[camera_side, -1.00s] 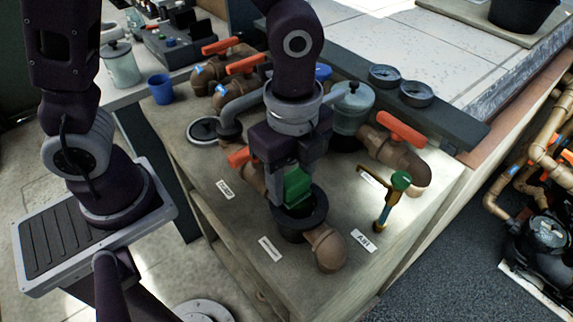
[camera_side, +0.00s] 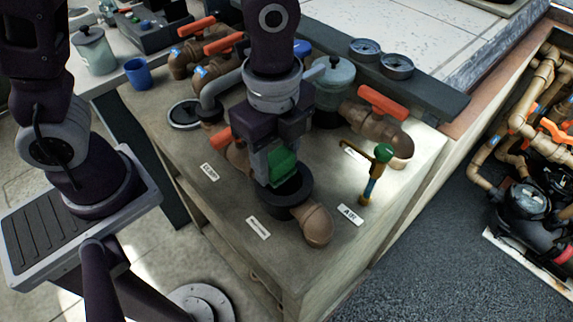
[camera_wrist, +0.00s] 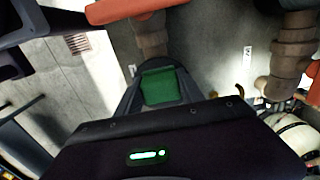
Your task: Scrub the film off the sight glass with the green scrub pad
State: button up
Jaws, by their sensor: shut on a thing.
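The green scrub pad (camera_side: 281,166) is held between the fingers of my gripper (camera_side: 275,172), which is shut on it. In the side view the pad is low, at the mouth of a dark round fitting (camera_side: 288,192) on the bench top. In the wrist view the green pad (camera_wrist: 160,86) shows beyond the gripper body. The sight glass and its film cannot be made out; the gripper and pad cover the middle of the fitting. Whether the pad touches the glass cannot be told.
A brown pipe elbow (camera_side: 312,222) joins the fitting at its front right. A green-topped brass valve (camera_side: 376,172) stands to the right. Orange-handled valves (camera_side: 382,103) and a grey canister (camera_side: 334,84) stand behind.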

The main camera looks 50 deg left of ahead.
jog(key=shift+a, duration=0.85)
notch_tip(320, 180, up, 8)
jog(key=shift+r, duration=0.2)
jog(key=shift+d, duration=0.1)
